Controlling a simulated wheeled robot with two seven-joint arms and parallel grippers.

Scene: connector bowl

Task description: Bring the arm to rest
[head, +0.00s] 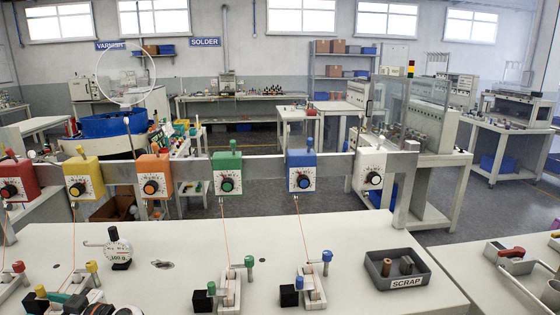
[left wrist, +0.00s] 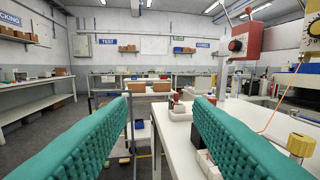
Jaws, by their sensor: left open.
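My left gripper (left wrist: 165,100) shows in the left wrist view as two teal, ribbed fingers set wide apart, with nothing between them. In the head view, teal and dark parts of it (head: 75,304) show at the bottom left, low over the white bench (head: 200,255), close to the yellow-knobbed clamp (head: 92,268). The clamp's yellow knob also shows at the right of the left wrist view (left wrist: 300,145). My right gripper is in neither view.
A rail carries coloured dial boxes, including red (head: 18,180), green (head: 227,174) and blue (head: 301,171). A round gauge (head: 119,251), green (head: 230,288) and blue (head: 312,284) clamps, and a scrap tray (head: 425,284) stand on the bench.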

